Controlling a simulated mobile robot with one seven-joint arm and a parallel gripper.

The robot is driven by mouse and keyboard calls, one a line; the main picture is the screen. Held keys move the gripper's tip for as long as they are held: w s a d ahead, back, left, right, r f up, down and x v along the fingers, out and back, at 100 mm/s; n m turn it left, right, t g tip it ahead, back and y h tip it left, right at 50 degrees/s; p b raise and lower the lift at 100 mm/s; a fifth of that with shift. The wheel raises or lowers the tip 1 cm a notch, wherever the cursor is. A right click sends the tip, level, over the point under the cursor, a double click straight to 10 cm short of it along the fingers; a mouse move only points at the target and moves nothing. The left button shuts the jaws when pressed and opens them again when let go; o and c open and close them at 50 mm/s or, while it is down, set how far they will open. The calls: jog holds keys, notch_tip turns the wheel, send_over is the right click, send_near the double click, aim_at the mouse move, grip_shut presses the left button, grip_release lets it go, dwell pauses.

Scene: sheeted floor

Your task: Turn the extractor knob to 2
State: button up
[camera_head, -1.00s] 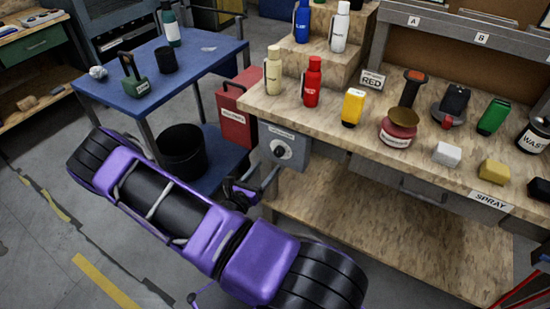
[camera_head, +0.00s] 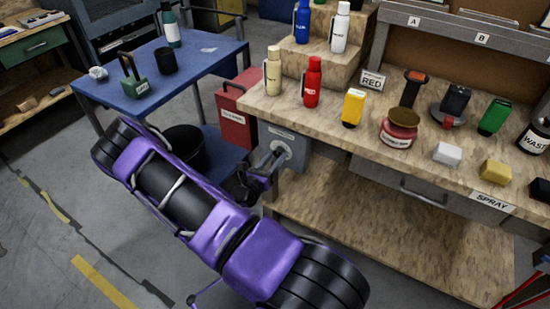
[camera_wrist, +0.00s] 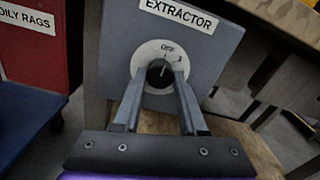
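The grey extractor box (camera_head: 298,150) hangs under the workbench's left end. In the wrist view its EXTRACTOR label (camera_wrist: 178,13) sits above a round pale dial (camera_wrist: 150,52) with OFF at the top and a number to its right. The dark knob (camera_wrist: 160,76) is at the dial's centre, its light mark pointing roughly up toward OFF. My gripper (camera_wrist: 160,84) is open, with one finger on each side of the knob. I cannot tell whether the fingers touch it. In the head view my gripper (camera_head: 272,160) is in front of the dial and partly hides it.
A red oily rags bin (camera_head: 236,125) stands left of the box. A blue cart (camera_head: 205,62) with a black bucket (camera_head: 186,148) is further left. The workbench (camera_head: 330,125) above holds bottles and other items. Its lower shelf (camera_head: 370,225) is clear.

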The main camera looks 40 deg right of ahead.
grip_shut()
jog(key=shift+m, duration=0.4)
jog(key=m+p, duration=0.1)
jog(key=m, duration=0.4)
jog(key=shift+m, duration=0.3)
jog(key=m+p, duration=0.1)
jog(key=m, duration=0.3)
jog(key=m+p, duration=0.1)
jog(key=m, duration=0.4)
jog(key=shift+m, duration=0.3)
jog(key=o, duration=0.8)
grip_release()
